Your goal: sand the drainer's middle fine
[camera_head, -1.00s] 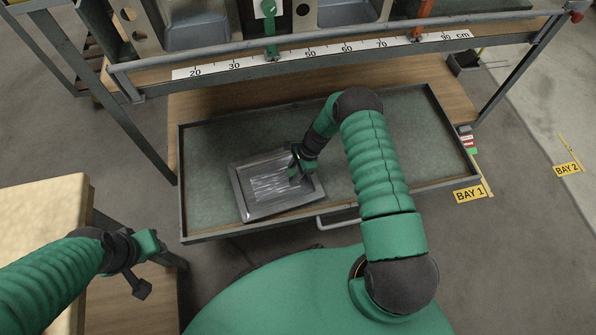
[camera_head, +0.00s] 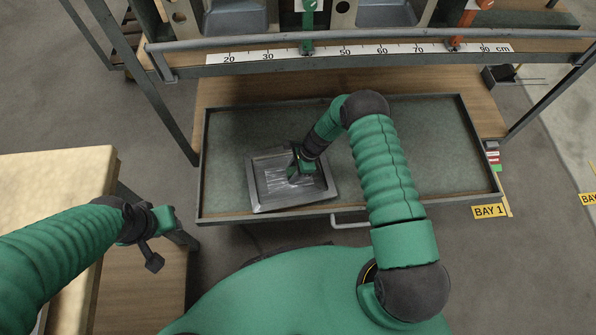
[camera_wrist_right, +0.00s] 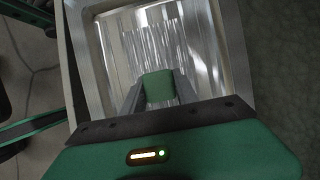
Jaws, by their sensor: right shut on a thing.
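The drainer (camera_head: 262,203) is a grey metal tray with a raised rim, lying slightly turned in the left half of a wide shallow drawer. Its floor shows streaky bright and dull bands; the rim (camera_wrist_right: 233,50) also shows in the right wrist view. My right gripper (camera_head: 298,168) is over the drainer's floor, right of its middle. In the right wrist view its fingers are shut on a green block (camera_wrist_right: 158,88), which hides the floor beneath; contact cannot be told. My left gripper (camera_head: 158,238) is at the left beside the pale-topped table, away from the drainer; its jaws are unclear.
The drawer (camera_head: 420,140) is open, with a bare greenish floor right of the drainer and a raised edge. A rail with a centimetre scale (camera_head: 360,52) runs above it. A pale-topped table (camera_head: 60,170) stands at the left. A BAY 1 label (camera_head: 489,211) lies at right.

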